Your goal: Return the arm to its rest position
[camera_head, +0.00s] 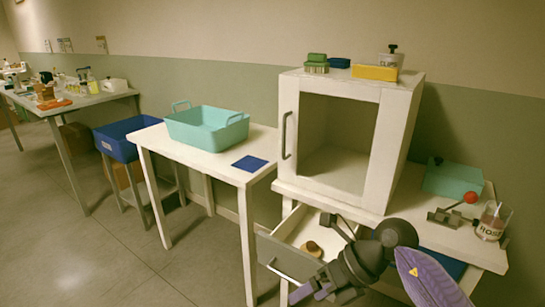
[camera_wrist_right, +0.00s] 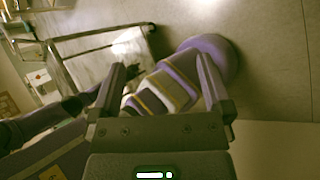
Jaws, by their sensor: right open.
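My right arm comes in from the lower right of the head view, with its purple forearm and dark wrist. Its right gripper (camera_head: 314,258) is in front of the white cabinet, over or near the open drawer (camera_head: 286,257); the exact height is hard to tell. In the right wrist view the two fingers of the gripper (camera_wrist_right: 160,85) stand wide apart with nothing held. Behind them show the floor and purple, white and dark parts of my own body. My left gripper is not seen in the head view.
The white cabinet (camera_head: 288,105) stands on a white table (camera_head: 450,238). A small brown object (camera_head: 312,248) lies in the drawer. A glass jar (camera_head: 493,222) and a teal box (camera_head: 452,180) are at right. A teal basin (camera_head: 207,130) stands on the middle table. Floor at left is free.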

